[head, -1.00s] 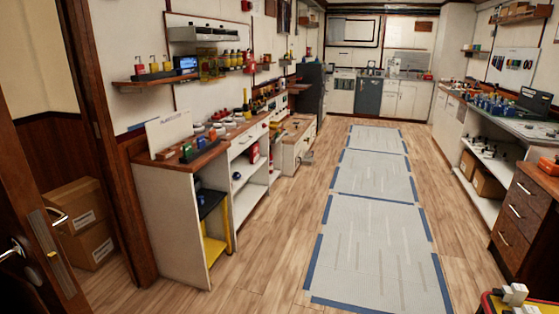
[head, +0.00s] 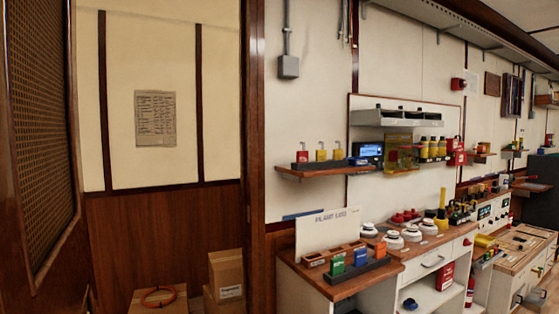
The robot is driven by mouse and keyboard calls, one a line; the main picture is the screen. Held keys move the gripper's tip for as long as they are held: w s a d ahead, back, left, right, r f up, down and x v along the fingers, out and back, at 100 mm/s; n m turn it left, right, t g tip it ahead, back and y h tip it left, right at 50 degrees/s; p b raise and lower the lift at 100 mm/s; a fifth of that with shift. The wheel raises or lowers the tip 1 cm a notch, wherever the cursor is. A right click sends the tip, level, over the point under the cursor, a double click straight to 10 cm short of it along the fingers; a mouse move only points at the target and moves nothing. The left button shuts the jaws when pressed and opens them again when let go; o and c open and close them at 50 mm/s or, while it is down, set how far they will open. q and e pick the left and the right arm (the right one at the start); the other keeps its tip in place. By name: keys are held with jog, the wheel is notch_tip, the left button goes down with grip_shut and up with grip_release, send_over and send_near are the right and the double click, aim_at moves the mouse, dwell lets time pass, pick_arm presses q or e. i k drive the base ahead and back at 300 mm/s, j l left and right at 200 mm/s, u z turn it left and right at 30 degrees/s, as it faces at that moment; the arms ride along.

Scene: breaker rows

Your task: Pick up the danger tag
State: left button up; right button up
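I cannot pick out a danger tag for sure at this size. A wall shelf (head: 345,170) bears a dark rack with one red padlock (head: 303,156) and two yellow padlocks (head: 321,152). On the wooden counter (head: 322,283) below, a dark holder carries a green block (head: 337,265), a blue block (head: 361,256) and an orange block (head: 380,251). A white sign (head: 328,229) stands behind them. Neither of my grippers is in view.
A doorway on the left opens to a panelled room with cardboard boxes (head: 226,275) and an orange-red ring (head: 158,297) on one. A red box (head: 446,276) is underneath.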

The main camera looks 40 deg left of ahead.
aim_at(302, 156)
jog(key=i+j+u, duration=0.25)
jog(key=i+u, duration=0.2)
jog(key=i+j+u, duration=0.1)
jog(key=i+u, duration=0.8)
